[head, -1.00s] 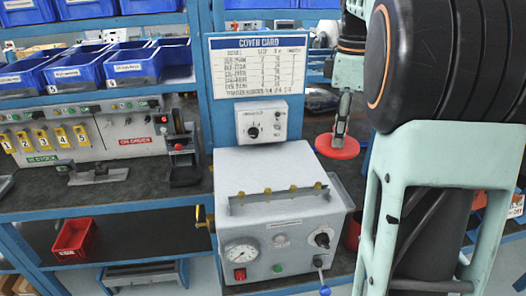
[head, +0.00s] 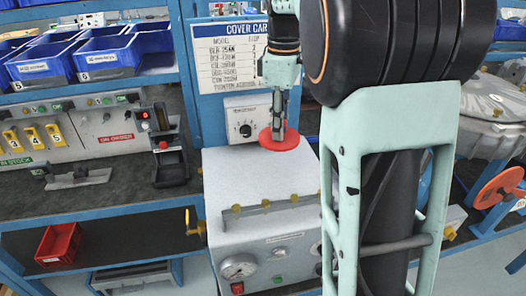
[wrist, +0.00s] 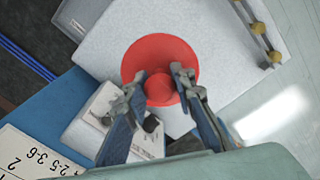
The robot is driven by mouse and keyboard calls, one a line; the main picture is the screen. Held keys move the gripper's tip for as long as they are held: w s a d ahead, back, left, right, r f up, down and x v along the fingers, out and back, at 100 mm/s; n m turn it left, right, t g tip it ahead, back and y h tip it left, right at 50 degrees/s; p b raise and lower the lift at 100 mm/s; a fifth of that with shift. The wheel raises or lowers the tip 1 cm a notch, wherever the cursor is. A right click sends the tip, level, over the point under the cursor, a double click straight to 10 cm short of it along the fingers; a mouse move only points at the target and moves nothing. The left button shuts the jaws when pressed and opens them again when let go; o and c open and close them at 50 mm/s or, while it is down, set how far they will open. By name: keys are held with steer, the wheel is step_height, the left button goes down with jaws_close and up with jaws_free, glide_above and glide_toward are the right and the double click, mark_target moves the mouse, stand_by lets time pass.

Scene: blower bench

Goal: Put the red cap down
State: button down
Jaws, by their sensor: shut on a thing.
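The red cap (head: 268,139) is a round disc with a small knob in its middle. My gripper (head: 279,132) points down and is shut on that knob. The wrist view shows the two fingers (wrist: 160,88) on either side of the knob, with the red disc (wrist: 160,50) spread out beneath them. The cap is at the back part of the grey-white box's top (head: 235,175), which also lies behind it in the wrist view (wrist: 215,30). I cannot tell whether the cap touches the top or hangs just above it.
A rail with yellow knobs (head: 265,208) runs along the box's front top edge. A dial unit (head: 243,121) and the cover card (head: 228,58) are behind the cap. A red bin (head: 59,244) sits on the lower shelf. Another orange-red disc (head: 497,188) is at the right.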

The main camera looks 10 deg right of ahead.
mark_target(266, 135)
steer(key=a+f, duration=0.1)
steer(key=f, duration=0.1)
steer(key=w+a+f, duration=0.1)
steer(key=a+f, duration=0.1)
steer(key=shift+f, duration=0.15)
steer(key=f, duration=0.1)
steer(key=a+f, duration=0.1)
steer(key=f, duration=0.1)
steer(key=shift+w+f, duration=0.1)
steer(key=shift+d+f, duration=0.1)
steer(key=shift+f, duration=0.25)
steer(key=shift+f, duration=0.1)
steer(key=shift+f, duration=0.3)
steer(key=c, duration=1.6)
jaws_free()
steer(key=shift+r, duration=0.15)
step_height(266, 135, up, 12)
steer(key=shift+r+p, duration=0.25)
steer(key=shift+p, duration=0.15)
